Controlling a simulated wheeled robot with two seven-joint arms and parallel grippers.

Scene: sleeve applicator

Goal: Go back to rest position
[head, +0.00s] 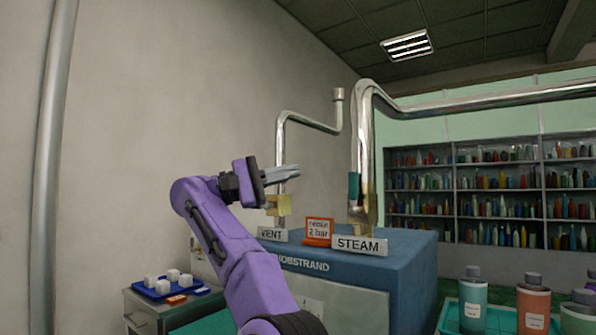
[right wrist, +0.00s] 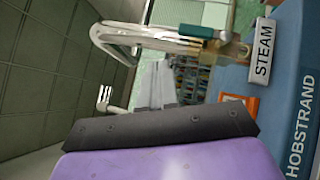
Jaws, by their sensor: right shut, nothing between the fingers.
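My right gripper (head: 284,174) is at the end of the purple arm in the middle of the head view. Its grey fingers are together, empty, and point right. In the head view they overlap the thin vent pipe (head: 281,150), above a yellowish block (head: 279,206); I cannot tell how far apart they are in depth. In the right wrist view the grey fingers (right wrist: 156,86) point up the picture, with bottle shelves behind. My left gripper is not in view.
A blue HOBSTRAND machine (head: 400,262) carries VENT and STEAM plates, an orange-framed sign (head: 319,231) and a thick steam pipe (head: 365,130) with a teal handle (head: 353,186). A blue tray (head: 190,293) with white cubes stands lower left. Bottles (head: 533,305) stand lower right.

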